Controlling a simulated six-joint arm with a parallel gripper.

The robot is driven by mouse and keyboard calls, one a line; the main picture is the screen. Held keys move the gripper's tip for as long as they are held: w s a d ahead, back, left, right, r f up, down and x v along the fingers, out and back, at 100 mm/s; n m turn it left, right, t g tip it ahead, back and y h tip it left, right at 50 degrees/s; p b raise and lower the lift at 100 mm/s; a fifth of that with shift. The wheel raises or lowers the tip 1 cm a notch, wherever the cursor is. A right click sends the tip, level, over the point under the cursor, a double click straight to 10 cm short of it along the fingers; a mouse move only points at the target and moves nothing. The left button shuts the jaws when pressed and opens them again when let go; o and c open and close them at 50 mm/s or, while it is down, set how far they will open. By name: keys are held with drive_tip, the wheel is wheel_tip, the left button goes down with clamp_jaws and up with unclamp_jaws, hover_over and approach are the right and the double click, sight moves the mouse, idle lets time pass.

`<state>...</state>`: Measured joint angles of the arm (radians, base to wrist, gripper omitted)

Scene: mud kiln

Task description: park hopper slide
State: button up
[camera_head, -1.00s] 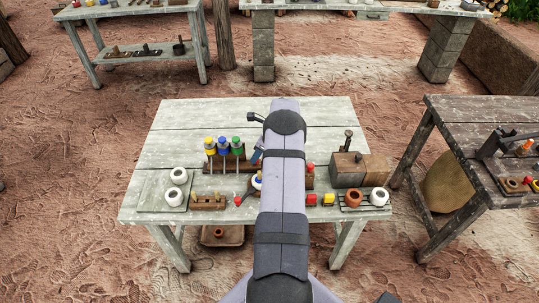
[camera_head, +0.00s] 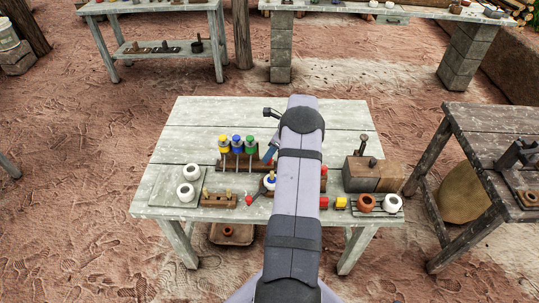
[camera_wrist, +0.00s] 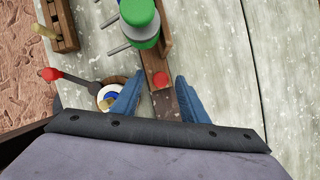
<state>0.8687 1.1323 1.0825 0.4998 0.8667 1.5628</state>
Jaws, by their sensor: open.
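I see no clear contact. In the head view a blue finger shows (camera_head: 270,149), but my arm hides the middle of the rail. Another red piece (camera_head: 323,171) is at the right.
Yellow, blue and green bottles (camera_head: 237,144) hang upside down close by; the green one (camera_wrist: 141,25) is beside the fingers. A red-knobbed lever (camera_wrist: 72,79) and a round white dish (camera_wrist: 106,97) are near. A wooden box (camera_head: 361,174) stands right. The table's back (camera_head: 220,112) is clear.

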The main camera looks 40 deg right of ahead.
drive_tip(key=shift+b+v, duration=0.7)
drive_tip(key=shift+v, duration=2)
drive_tip(key=shift+a, duration=0.1)
drive_tip(key=s+a+r+n+g+h, duration=0.1)
drive_tip(key=a+r+n, duration=0.3)
drive_tip(key=a+n, duration=0.5)
drive_tip(key=s+a+r+n+g+h, duration=0.1)
drive_tip(key=a+r+n, duration=0.3)
drive_tip(key=a+n, duration=0.5)
drive_tip(key=s+a+f+n+g, duration=0.1)
drive_tip(key=s+a+n+g, duration=0.1)
drive_tip(key=s+a+n, duration=1.5)
drive_tip(key=a+r+m+p, duration=0.1)
drive_tip(key=a+r+p, duration=0.1)
drive_tip(key=r+p, duration=0.5)
drive_tip(key=s+a+r+m+p, duration=0.1)
drive_tip(key=r+m+p, duration=0.1)
drive_tip(key=r+p, duration=0.5)
drive_tip(key=shift+s+a+r+m+p, duration=0.2)
drive_tip(key=shift+a+m+p, duration=0.1)
drive_tip(key=shift+a+p, duration=0.05)
